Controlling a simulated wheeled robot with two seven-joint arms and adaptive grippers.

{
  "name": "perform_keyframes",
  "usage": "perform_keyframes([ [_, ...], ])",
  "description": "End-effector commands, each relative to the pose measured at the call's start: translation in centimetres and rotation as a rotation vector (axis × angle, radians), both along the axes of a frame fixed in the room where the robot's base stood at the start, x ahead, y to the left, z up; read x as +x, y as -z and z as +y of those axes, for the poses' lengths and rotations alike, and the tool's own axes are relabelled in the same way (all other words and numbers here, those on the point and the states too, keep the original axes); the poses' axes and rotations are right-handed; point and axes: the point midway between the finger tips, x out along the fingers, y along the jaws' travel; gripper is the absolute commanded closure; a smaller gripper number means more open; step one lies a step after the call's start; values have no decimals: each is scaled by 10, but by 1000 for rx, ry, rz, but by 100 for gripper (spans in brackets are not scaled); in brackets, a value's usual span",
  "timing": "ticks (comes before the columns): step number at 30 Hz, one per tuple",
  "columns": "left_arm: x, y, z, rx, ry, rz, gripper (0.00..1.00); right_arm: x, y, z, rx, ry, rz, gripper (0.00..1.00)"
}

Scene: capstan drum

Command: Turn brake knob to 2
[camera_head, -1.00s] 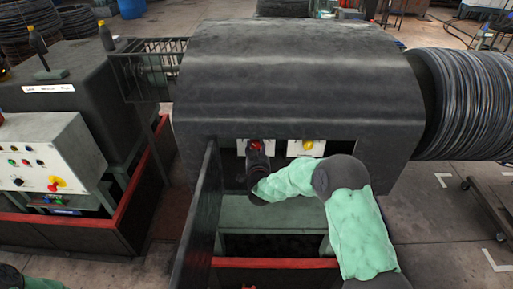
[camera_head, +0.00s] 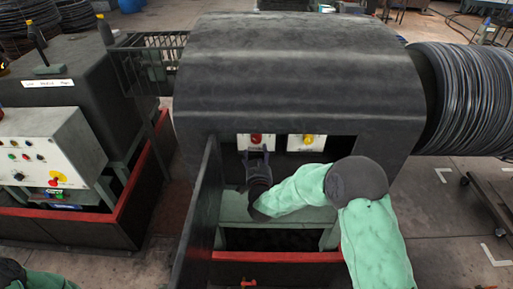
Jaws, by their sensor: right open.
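A red knob (camera_head: 256,139) sits on a white plate under the front edge of the big dark machine housing. A yellow knob (camera_head: 308,140) sits on a second white plate to its right. I cannot read the markings on either plate, nor tell which knob is the brake knob. My right gripper (camera_head: 256,156) is open and empty, just below and in front of the red knob, with its fingers pointing toward it. They look apart from the knob. Part of my left arm shows at the bottom left corner; its gripper is out of view.
A dark upright panel (camera_head: 198,215) stands close to the left of my right gripper. A red-edged frame (camera_head: 285,257) lies below it. A control box (camera_head: 45,150) with buttons stands at the left. A wire-wound drum (camera_head: 475,100) is at the right.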

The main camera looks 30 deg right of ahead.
Motion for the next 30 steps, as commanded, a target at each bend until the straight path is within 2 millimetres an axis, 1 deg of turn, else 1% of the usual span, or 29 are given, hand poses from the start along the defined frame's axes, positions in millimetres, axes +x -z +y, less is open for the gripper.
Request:
perform_keyframes([
  [1,0,0,0,0,0,0,100,-8,-1,5,0,-2,0,33],
  [4,0,0,0,0,0,0,100,-22,-1,12,1,-1,2,33],
  [6,0,0,0,0,0,0,100,-29,-2,16,1,-1,2,33],
  [10,0,0,0,0,0,0,100,-37,-3,20,1,-2,1,33],
  [14,0,0,0,0,0,0,100,-40,-2,22,1,-1,2,33],
  [30,0,0,0,0,0,0,100,-39,-2,21,0,-1,2,33],
])
